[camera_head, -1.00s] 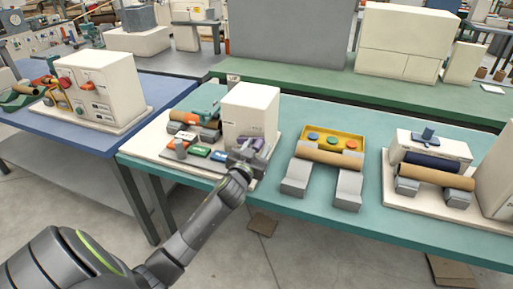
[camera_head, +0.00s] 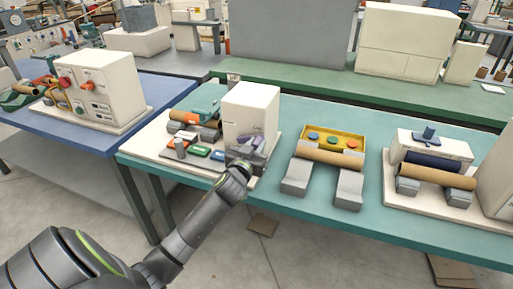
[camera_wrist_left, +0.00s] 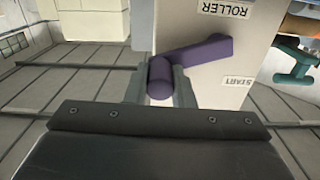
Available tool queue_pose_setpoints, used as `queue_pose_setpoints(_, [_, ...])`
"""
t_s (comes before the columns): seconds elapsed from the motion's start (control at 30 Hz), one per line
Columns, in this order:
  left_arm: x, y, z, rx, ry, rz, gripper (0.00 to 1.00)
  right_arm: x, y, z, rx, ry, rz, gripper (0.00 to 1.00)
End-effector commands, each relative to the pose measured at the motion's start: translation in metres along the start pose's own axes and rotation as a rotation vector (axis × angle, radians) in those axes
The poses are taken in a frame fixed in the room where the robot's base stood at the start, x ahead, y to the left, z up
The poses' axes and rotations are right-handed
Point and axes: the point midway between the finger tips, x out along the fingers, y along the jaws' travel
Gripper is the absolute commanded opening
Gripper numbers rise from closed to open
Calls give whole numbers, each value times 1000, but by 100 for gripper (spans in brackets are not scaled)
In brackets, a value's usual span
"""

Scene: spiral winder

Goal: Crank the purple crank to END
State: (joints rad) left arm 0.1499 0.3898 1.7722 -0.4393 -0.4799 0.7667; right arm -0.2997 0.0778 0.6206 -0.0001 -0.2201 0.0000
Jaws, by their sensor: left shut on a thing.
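The purple crank (camera_head: 258,141) is on the front of the white winder box (camera_head: 250,108). In the left wrist view the crank arm (camera_wrist_left: 205,52) slants from upper right down to its round purple handle. My left gripper (camera_wrist_left: 160,84) has a finger on each side of that handle and is shut on it. In the head view the left gripper (camera_head: 246,157) hides part of the crank. A START label (camera_wrist_left: 236,82) and a ROLLER label (camera_wrist_left: 222,9) show on the box. I see no END label. My right gripper is not in view.
The winder's base carries green and blue blocks (camera_head: 200,150) and rollers to the left of the box. A yellow tray (camera_head: 332,137) with coloured buttons and a brown roll on grey supports stand to the right. Another roller machine (camera_head: 432,150) is farther right.

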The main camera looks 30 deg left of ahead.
Motion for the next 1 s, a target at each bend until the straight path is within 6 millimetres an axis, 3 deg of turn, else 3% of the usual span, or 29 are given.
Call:
queue_pose_setpoints(0.13, [0, 0, 0, 0, 0, 1, 0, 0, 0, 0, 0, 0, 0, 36])
queue_pose_setpoints(0.17, [0, 0, 0, 0, 0, 1, 26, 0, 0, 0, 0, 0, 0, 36])
queue_pose_setpoints(0.3, [0, 0, 0, 1, 0, 0, 44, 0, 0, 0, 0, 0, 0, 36])
queue_pose_setpoints(0.67, [-4, 0, 0, 1, 0, 1, 44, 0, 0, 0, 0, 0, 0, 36])
queue_pose_setpoints(0.83, [-23, 0, 1, 2, -1, 1, 44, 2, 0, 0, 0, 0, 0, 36])
queue_pose_setpoints(1.0, [-57, 0, 2, 1, -2, 1, 44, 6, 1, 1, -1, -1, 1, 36])
